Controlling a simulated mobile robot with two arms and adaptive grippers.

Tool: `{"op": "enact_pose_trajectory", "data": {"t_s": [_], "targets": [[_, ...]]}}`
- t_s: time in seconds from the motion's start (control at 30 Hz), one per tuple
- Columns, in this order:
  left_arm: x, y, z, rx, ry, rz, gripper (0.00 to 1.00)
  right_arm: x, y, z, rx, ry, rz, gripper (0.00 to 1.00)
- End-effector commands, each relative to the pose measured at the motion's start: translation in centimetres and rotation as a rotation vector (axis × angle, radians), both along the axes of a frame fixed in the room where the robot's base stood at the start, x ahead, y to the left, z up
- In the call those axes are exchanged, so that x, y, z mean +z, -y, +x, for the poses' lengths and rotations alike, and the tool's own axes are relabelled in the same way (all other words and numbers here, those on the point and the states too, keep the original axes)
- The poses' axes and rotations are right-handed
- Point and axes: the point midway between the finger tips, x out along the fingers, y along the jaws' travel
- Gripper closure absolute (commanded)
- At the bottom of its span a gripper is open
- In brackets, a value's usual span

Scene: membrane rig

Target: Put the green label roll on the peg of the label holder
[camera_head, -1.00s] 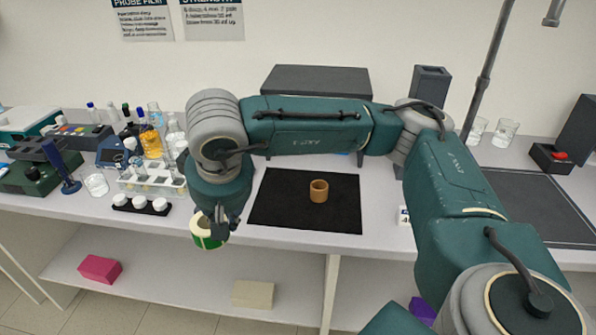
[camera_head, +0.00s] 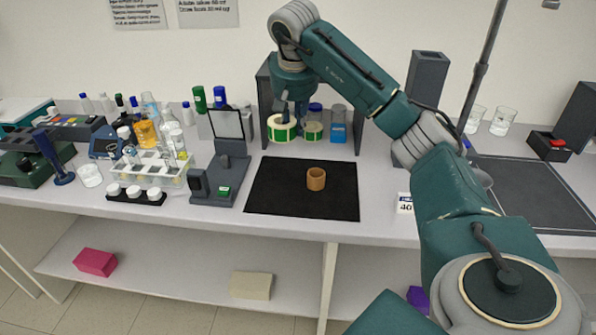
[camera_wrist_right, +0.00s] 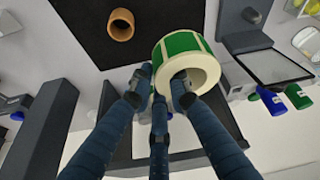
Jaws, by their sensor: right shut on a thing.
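The green label roll (camera_head: 281,133), green outside with a cream core, is held by my right gripper (camera_head: 292,114) at the front left of the open grey cabinet. In the right wrist view, the roll (camera_wrist_right: 183,44) is tilted and sits at the fingertips (camera_wrist_right: 160,82), one finger reaching into its core. A second green and cream round thing (camera_head: 313,132) shows just right of it; I cannot tell whether it is a roll or a labelled jar. I cannot make out a label holder's peg in either view. My left gripper is not in view.
A brown ring (camera_head: 316,179) sits on the black mat (camera_head: 275,200). A grey device with an upright panel (camera_head: 228,150) stands left of the mat. Bottles (camera_head: 338,122) stand in the cabinet (camera_head: 266,85). A tube rack (camera_head: 160,178) and glassware fill the left bench.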

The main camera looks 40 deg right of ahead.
Motion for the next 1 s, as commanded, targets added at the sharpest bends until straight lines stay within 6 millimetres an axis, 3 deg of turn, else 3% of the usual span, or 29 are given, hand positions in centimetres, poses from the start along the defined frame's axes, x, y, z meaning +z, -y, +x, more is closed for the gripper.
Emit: {"op": "enact_pose_trajectory", "data": {"t_s": [0.03,0.2,0.4,0.8,1.0], "targets": [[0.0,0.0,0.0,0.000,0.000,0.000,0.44,-1.7,0.0,-0.2,-0.001,-0.007,0.000,1.00],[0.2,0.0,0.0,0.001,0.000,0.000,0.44,-6.1,0.0,-0.2,0.000,-0.006,0.000,1.00],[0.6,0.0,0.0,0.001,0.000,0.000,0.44,-10.2,0.0,-0.1,0.000,-0.002,0.001,1.00],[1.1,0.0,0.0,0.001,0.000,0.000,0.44,-14.7,-0.1,0.0,0.000,0.000,0.001,1.00],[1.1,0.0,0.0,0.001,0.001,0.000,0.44,-15.3,0.0,0.0,-0.001,0.003,0.001,1.00]]}}
